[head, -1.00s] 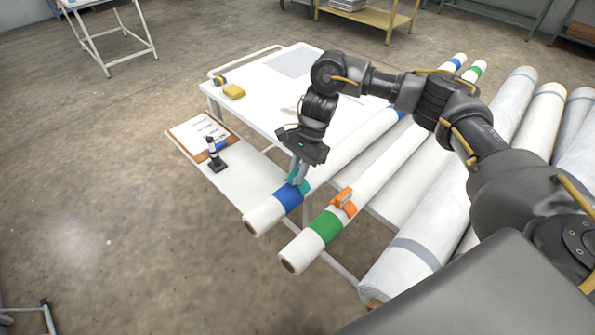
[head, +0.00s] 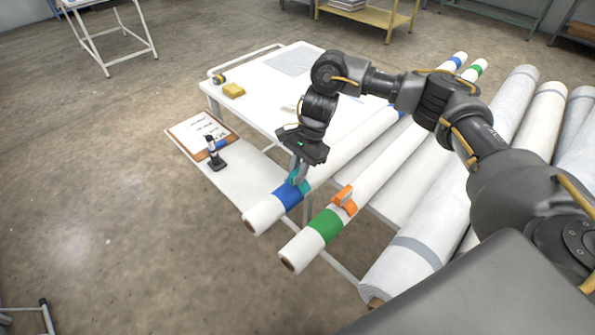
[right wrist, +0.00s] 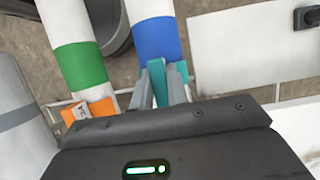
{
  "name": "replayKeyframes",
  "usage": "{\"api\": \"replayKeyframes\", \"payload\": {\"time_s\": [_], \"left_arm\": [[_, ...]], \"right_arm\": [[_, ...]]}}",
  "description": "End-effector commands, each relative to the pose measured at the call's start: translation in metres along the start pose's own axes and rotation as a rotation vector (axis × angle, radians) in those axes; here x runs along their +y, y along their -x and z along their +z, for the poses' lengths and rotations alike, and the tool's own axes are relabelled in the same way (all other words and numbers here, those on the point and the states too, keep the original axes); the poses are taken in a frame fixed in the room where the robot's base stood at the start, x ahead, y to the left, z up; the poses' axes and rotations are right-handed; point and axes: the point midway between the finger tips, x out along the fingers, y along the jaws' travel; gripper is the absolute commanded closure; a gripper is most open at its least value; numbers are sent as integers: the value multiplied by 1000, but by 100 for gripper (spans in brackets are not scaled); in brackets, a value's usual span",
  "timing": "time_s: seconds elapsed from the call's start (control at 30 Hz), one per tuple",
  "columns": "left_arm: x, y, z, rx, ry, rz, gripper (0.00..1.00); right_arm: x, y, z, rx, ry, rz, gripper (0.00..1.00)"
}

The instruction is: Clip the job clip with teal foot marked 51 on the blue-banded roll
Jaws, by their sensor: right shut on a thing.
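The blue-banded roll (head: 264,215) is white with a blue band near its front end. The teal-footed job clip (head: 304,187) is at the roll, just behind the blue band. My right gripper (head: 297,178) is shut on this clip from above. In the right wrist view the clip's teal parts (right wrist: 182,72) show beside the fingers (right wrist: 160,88), against the roll just behind the blue band (right wrist: 156,40). The fingers hide part of the clip, and its number cannot be read. I cannot tell whether it is fully seated. My left gripper is not in view.
The green-banded roll (head: 325,226) lies parallel to the right, with an orange clip (head: 344,199) on it. Larger rolls (head: 415,245) lie farther right. A shelf (head: 240,185) at left holds a clipboard (head: 190,137) and a black stand (head: 216,162).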

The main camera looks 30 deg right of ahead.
Motion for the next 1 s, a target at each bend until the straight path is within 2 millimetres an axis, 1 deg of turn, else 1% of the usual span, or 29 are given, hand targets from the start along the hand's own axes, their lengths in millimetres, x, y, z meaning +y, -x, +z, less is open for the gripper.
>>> {"api": "replayKeyframes", "payload": {"time_s": [0.1,0.13,0.3,0.33,0.5,0.57,0.67,0.7,1.0], "left_arm": [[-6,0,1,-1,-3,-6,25],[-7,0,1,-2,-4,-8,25],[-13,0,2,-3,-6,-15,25],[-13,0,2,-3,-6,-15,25],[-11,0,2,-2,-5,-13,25],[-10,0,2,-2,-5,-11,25],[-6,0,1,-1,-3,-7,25],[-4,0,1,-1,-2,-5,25],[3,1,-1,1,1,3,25]], "right_arm": [[0,0,0,0,0,0,100],[0,0,0,0,0,0,83],[0,0,0,0,0,0,61],[0,0,0,0,0,0,59],[0,0,0,0,0,0,59],[0,0,0,0,0,0,52],[0,0,0,0,0,0,39],[0,0,0,0,0,0,37],[0,1,0,0,0,0,37]]}}
